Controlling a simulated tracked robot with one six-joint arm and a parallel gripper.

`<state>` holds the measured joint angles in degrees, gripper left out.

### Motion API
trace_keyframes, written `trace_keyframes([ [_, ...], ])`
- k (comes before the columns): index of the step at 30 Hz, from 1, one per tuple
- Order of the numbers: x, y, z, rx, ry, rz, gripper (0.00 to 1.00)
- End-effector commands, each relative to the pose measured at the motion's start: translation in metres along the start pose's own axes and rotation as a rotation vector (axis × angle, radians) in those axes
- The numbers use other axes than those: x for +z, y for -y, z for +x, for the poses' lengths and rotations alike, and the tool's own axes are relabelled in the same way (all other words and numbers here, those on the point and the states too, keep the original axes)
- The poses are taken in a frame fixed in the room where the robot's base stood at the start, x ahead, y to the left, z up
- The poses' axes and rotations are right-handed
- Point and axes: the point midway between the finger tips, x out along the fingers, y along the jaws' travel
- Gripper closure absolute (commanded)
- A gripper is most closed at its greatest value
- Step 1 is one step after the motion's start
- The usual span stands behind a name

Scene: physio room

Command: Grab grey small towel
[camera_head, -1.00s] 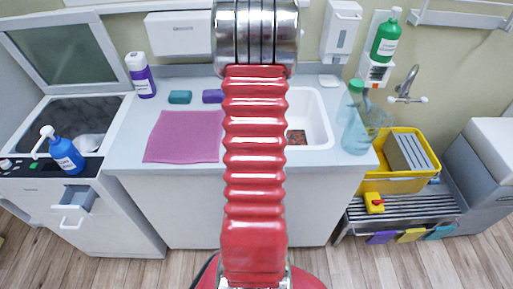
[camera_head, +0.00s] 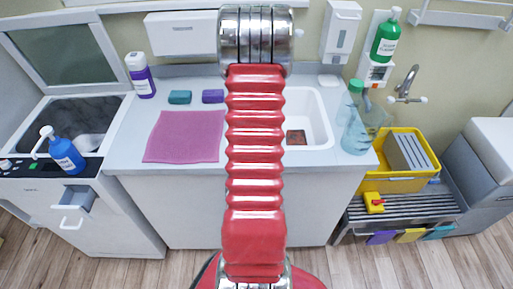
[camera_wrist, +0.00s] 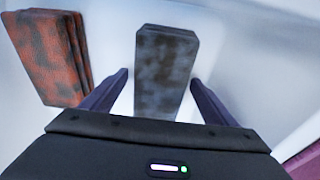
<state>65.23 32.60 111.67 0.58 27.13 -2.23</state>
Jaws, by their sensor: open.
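A grey mottled folded towel (camera_wrist: 166,75) lies in the white sink in the wrist view, between the two dark fingers of my gripper (camera_wrist: 160,78). The gripper is open, with a finger on each side of the towel and visible gaps beside it. I cannot tell how far the fingertips are above the sink floor. In the head view my red arm hides the gripper and the grey towel.
An orange-brown folded stack (camera_wrist: 48,58) lies left of the towel; a reddish-brown item (camera_head: 296,137) shows in the sink (camera_head: 318,112). A pink cloth (camera_head: 185,137) lies on the counter. A clear jug (camera_head: 358,130) stands right of the sink.

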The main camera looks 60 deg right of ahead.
Motion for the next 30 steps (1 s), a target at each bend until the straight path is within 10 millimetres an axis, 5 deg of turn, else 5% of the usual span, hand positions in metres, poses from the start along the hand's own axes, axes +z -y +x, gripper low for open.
trace_keyframes([
  [6, 0.0001, 0.0001, -0.0002, 0.0, 0.0, 0.0, 0.2],
  [26, 0.0001, 0.0002, -0.0002, 0.0, 0.0, 0.0, 0.66],
  [30, -0.0001, 0.0002, -0.0003, 0.0, 0.0, 0.0, 0.68],
])
